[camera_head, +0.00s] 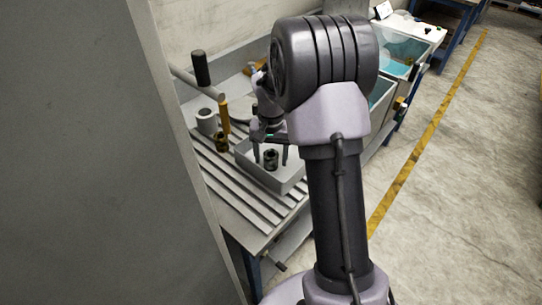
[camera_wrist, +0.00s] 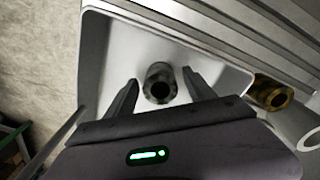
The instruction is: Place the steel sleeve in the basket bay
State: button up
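A dark metal sleeve (camera_head: 271,159), which looks like the steel sleeve, stands upright in a shallow grey tray (camera_head: 292,184) on the bench. It also shows in the wrist view (camera_wrist: 160,84), with its open bore facing the camera. My gripper (camera_head: 271,154) is over the tray, pointing down. Its fingers (camera_wrist: 161,92) are apart, one on each side of the sleeve, with visible gaps between. I cannot tell how far the fingertips are above the tray floor. Bins with teal insides (camera_head: 397,69) stand beyond my arm; I cannot tell which part is the basket bay.
A brass-coloured sleeve (camera_head: 221,142) stands just outside the tray, close to it in the wrist view (camera_wrist: 270,93). A grey cup (camera_head: 206,122) and a yellow-handled tool (camera_head: 224,115) are behind it. The slotted bench front (camera_head: 240,190) is clear.

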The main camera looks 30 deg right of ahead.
aim_at(271, 154)
notch_tip(271, 154, up, 12)
jog(key=p, duration=0.4)
jog(key=shift+r, duration=0.15)
